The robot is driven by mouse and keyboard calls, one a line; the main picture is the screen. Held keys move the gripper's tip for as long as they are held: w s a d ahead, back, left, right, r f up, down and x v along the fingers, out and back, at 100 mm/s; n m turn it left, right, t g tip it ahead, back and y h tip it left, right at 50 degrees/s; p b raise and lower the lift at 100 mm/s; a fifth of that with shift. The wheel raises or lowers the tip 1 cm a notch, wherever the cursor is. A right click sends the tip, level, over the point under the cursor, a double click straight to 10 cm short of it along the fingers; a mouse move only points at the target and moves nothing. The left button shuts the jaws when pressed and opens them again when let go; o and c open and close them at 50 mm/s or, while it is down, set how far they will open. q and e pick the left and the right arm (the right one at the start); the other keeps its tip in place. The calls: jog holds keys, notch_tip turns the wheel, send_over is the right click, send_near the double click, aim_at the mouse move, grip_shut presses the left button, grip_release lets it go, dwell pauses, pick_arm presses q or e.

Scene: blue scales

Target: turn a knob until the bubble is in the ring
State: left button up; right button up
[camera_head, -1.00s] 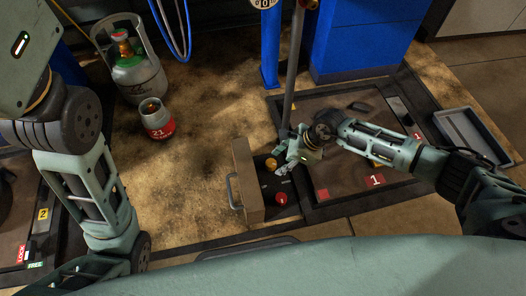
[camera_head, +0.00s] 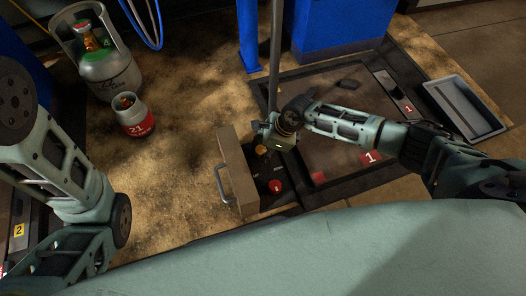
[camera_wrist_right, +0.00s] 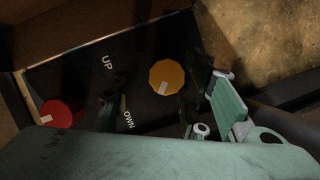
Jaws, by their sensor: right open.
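A yellow knob (camera_head: 261,150) and a red knob (camera_head: 275,186) sit on a dark panel (camera_head: 267,171) beside an upright brown board. In the right wrist view, the yellow knob (camera_wrist_right: 167,77) lies near the middle, the red knob (camera_wrist_right: 55,113) at the left, with "UP" and a partly covered "DOWN" lettered between. My right gripper (camera_head: 268,136) is right above the yellow knob in the head view, its fingertips mostly hidden there. In the right wrist view its dark fingers are apart, with the yellow knob between or just beyond them; contact is unclear. I cannot make out the bubble or ring. My left gripper is out of view.
The brown board (camera_head: 238,172) with a handle (camera_head: 222,184) stands left of the panel. A grey pole (camera_head: 275,60) rises just behind my right gripper. A red-labelled canister (camera_head: 133,116) and a larger gas cylinder (camera_head: 107,70) stand far left. A grey tray (camera_head: 463,107) lies at right.

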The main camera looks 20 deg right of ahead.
jog(key=shift+s, duration=0.15)
jog(key=c, duration=1)
